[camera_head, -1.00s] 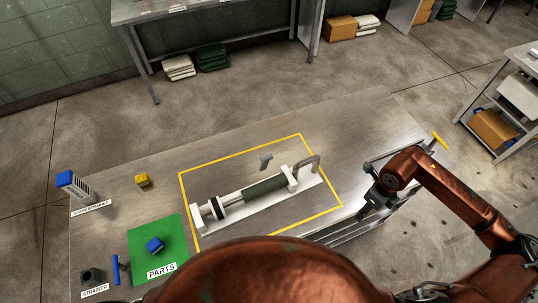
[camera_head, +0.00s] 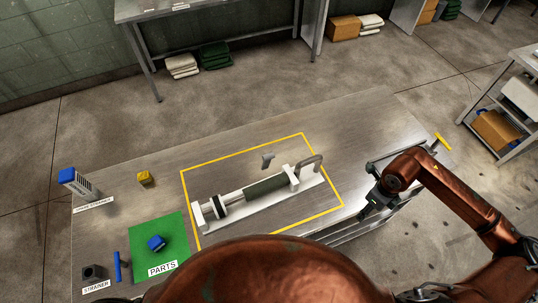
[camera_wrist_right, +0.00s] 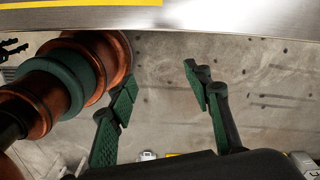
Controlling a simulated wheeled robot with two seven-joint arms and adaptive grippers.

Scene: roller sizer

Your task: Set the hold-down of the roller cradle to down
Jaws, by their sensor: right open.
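The roller cradle (camera_head: 221,226) is a long white base lying diagonally inside a yellow outline on the steel table. A roller (camera_head: 265,188) with a dark green-grey sleeve lies along it. A grey bent bar (camera_head: 309,161) rises at the cradle's right end; it looks like the hold-down, but I cannot tell its setting. My right gripper (camera_head: 366,213) is at the table's front edge, right of the cradle and apart from it. In the right wrist view its green-padded fingers (camera_wrist_right: 161,88) are spread with nothing between them. My left gripper is out of view.
A small grey piece (camera_head: 267,161) stands behind the roller. A green parts mat (camera_head: 176,230) holds a blue block (camera_head: 156,243).

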